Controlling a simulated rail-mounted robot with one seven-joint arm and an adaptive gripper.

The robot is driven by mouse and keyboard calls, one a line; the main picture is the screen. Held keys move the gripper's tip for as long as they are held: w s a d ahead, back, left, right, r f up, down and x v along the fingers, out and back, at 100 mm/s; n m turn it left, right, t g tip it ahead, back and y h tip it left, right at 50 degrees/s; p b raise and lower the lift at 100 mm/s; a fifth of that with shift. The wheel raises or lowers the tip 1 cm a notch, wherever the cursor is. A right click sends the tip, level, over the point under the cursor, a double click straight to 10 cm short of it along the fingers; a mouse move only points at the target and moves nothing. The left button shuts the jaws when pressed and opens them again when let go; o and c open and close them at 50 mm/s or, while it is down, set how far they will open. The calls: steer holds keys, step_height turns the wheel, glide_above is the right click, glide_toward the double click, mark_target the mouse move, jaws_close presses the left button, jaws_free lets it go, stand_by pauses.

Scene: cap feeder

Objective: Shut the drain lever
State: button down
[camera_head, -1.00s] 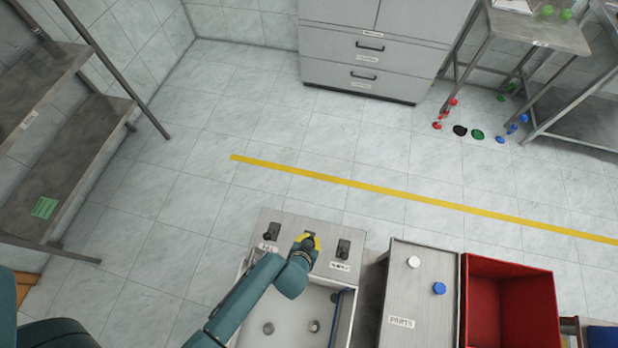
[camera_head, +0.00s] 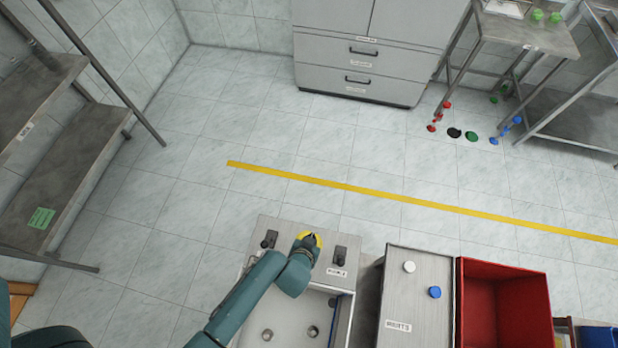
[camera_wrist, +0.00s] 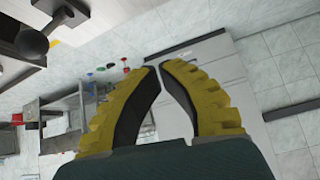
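Two dark levers stand on the grey metal panel (camera_head: 284,229) behind a sink: a left lever (camera_head: 269,239) and a right lever (camera_head: 339,256). A label sits below the right one, but I cannot read it, so I cannot tell which is the drain lever. My gripper (camera_head: 311,238) is over the panel between the two levers, apart from both as far as I can tell. In the wrist view my gripper's yellow-padded fingers (camera_wrist: 158,67) meet at the tips with nothing between them. A dark lever knob (camera_wrist: 32,42) shows at the upper left there.
The sink basin (camera_head: 290,318) with round drain fittings lies in front of the panel, partly behind my arm. A metal parts box (camera_head: 405,290) with a white and a blue cap on top and a red bin (camera_head: 500,305) stand to the right.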

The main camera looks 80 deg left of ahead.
steer(key=s+d+r, duration=0.3)
steer(key=d+r, duration=0.1)
steer(key=d, duration=0.2)
steer(key=shift+s+d+p, duration=0.25)
steer(key=shift+d+p, duration=0.1)
steer(key=shift+d, duration=0.05)
